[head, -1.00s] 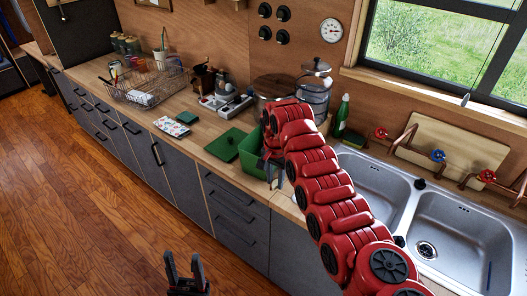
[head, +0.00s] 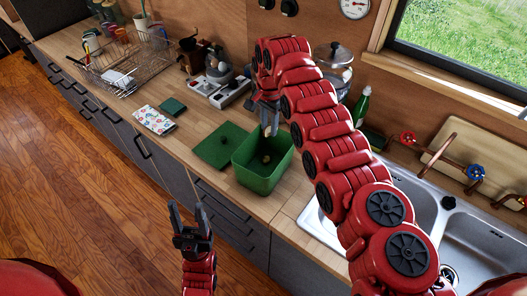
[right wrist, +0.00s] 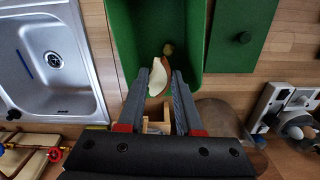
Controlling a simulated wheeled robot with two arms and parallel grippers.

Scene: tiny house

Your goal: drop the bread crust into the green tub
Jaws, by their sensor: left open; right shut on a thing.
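The green tub (head: 258,181) stands on the wooden counter left of the sink, open at the top. My right gripper (head: 269,128) is above the tub. In the right wrist view its fingers (right wrist: 161,73) are shut on the bread crust (right wrist: 157,78), a curved piece with a pale face and a reddish-brown edge. The crust is over the tub's opening (right wrist: 126,38). In the head view I cannot make out the crust clearly. A small brownish lump (right wrist: 168,48) lies inside the tub. My left gripper (head: 189,210) is open and empty, in front of the counter.
The tub's green lid (head: 213,153) lies flat beside it. A patterned cloth (head: 154,120), a dish rack (head: 122,72) and a grey-white appliance (head: 218,88) stand further left. A glass jar (head: 333,72) and green bottle (head: 361,105) are behind. The sink (head: 411,205) is right.

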